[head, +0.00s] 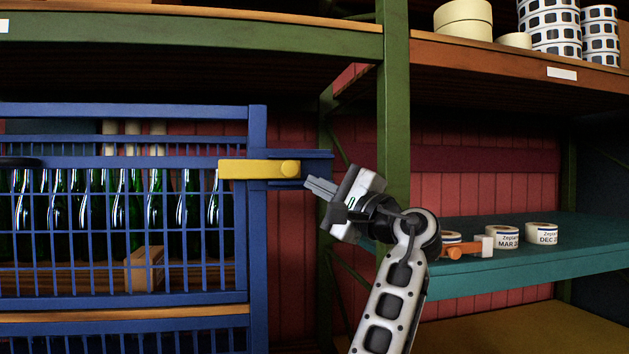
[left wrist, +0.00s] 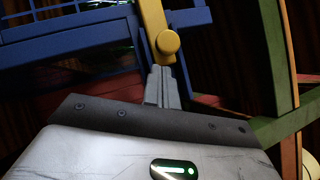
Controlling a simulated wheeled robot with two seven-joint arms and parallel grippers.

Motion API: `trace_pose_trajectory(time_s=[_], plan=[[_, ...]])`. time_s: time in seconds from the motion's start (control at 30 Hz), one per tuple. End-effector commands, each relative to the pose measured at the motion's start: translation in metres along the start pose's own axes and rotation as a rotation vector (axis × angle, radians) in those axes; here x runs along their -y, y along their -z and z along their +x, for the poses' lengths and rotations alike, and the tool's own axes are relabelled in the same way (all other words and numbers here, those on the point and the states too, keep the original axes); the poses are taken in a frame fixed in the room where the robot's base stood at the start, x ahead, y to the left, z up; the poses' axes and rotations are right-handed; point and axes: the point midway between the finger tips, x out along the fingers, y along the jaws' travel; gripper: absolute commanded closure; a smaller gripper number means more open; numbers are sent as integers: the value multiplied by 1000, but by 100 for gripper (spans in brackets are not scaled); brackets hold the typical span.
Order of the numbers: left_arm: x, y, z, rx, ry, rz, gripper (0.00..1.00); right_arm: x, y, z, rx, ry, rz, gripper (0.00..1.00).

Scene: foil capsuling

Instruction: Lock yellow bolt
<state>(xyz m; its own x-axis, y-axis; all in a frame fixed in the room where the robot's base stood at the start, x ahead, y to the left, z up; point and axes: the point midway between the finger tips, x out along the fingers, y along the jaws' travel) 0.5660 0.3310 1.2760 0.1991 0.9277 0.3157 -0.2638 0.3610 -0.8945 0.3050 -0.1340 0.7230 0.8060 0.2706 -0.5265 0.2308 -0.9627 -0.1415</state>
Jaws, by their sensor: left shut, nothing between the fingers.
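The yellow bolt (head: 258,169) is a flat bar with a round knob at its right end. It lies horizontally across the right post of the blue cage door, its knob end over a blue bracket (head: 318,168). My left gripper (head: 310,185) is just right of and slightly below the knob, its fingers shut and empty, pointing left. In the left wrist view the bolt (left wrist: 155,22) shows beyond the shut fingertips (left wrist: 160,70), with the knob just ahead of them. I cannot tell whether the fingertips touch it. My right gripper is not in view.
The blue cage (head: 258,230) holds several green bottles (head: 160,205). A green post (head: 394,120) stands right of it. A teal shelf (head: 590,255) at right holds tape rolls (head: 502,238) and an orange tool (head: 456,252). An upper shelf (head: 500,55) carries more rolls.

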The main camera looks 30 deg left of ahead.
Motion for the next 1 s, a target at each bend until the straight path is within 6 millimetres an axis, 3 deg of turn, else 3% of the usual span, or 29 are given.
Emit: trace_pose_trajectory(time_s=[0.1,0.3,0.5,0.7,1.0], plan=[[-2,9,-19,5,2,3,100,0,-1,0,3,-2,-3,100],[-4,8,-67,6,0,1,100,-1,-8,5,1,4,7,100],[-2,8,-100,7,1,2,100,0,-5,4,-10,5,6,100],[-2,7,-112,8,0,1,100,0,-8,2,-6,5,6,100],[-1,7,-112,9,0,1,100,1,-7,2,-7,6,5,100]])
